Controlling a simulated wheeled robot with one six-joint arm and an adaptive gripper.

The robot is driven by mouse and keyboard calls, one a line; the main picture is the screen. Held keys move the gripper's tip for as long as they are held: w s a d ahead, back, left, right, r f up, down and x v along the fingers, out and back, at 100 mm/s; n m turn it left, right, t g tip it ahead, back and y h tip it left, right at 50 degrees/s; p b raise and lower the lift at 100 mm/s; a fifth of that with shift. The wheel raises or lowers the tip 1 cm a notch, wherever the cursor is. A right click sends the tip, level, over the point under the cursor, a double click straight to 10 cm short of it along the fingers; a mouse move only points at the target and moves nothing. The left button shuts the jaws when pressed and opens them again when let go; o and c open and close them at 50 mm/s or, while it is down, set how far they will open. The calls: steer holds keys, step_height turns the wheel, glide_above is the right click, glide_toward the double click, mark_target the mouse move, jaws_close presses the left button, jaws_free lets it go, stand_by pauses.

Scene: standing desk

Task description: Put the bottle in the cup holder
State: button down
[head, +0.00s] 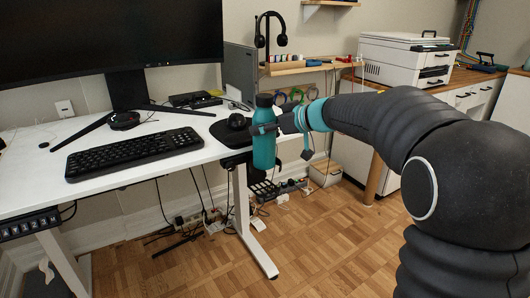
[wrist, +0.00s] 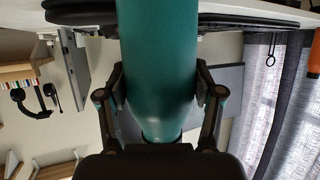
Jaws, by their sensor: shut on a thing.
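The teal bottle (head: 264,150) hangs upright beside the right end of the desk in the head view. My gripper (head: 264,129) is shut on its upper body, coming from the right. In the wrist view, which looks upside down, the bottle (wrist: 158,60) fills the middle between my two fingers (wrist: 162,92). I cannot clearly make out a cup holder. A dark shape (head: 236,160) shows at the desk's right edge just left of the bottle, but I cannot tell what it is.
The white desk (head: 150,170) carries a keyboard (head: 134,153), a mouse (head: 237,122) and a monitor (head: 110,38). Behind stand a headphone stand (head: 270,40) and a printer (head: 405,60). Cables and a power strip lie below the desk. The wooden floor (head: 330,250) in front is clear.

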mark_target(274, 146)
steer(key=shift+f+b, duration=0.75)
steer(key=shift+f, duration=1.8)
steer(key=shift+f+p, duration=0.35)
steer(key=shift+f, duration=0.2)
steer(key=shift+c, duration=0.9)
jaws_free()
steer(key=shift+f, duration=0.1)
